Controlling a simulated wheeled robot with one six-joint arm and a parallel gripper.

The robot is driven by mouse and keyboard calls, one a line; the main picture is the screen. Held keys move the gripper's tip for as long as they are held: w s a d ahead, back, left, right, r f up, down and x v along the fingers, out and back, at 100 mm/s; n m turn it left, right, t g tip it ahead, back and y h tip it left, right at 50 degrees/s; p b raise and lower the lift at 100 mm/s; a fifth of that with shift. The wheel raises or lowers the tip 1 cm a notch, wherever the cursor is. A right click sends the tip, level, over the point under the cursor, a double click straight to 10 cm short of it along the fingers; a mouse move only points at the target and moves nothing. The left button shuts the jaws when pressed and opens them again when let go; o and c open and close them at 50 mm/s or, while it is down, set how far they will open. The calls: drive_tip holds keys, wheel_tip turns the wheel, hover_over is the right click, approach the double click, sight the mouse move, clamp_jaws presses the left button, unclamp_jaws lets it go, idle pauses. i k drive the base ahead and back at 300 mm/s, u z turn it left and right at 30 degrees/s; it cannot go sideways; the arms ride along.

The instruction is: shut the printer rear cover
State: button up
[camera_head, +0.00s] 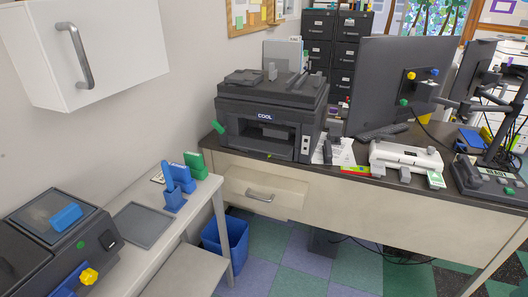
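The black printer (268,118) marked COOL stands on the dark-topped desk in the middle of the head view, its front facing me. Its rear side faces away and is hidden. A light grey panel (283,54) stands upright behind its top; I cannot tell whether this is the rear cover. Grey upright pieces and a raised part show on the printer's top. My gripper is not in view.
A white wall cabinet (88,52) juts out at upper left. A low bench (184,222) with a dark machine (58,243) stands at left. A monitor (388,85) and a white device (405,158) occupy the desk to the right. A blue bin (230,240) and open tiled floor lie below.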

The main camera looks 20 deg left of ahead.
sight(256, 150)
drive_tip(key=u, duration=0.4)
drive_tip(key=i, duration=0.8)
drive_tip(key=u, duration=0.7)
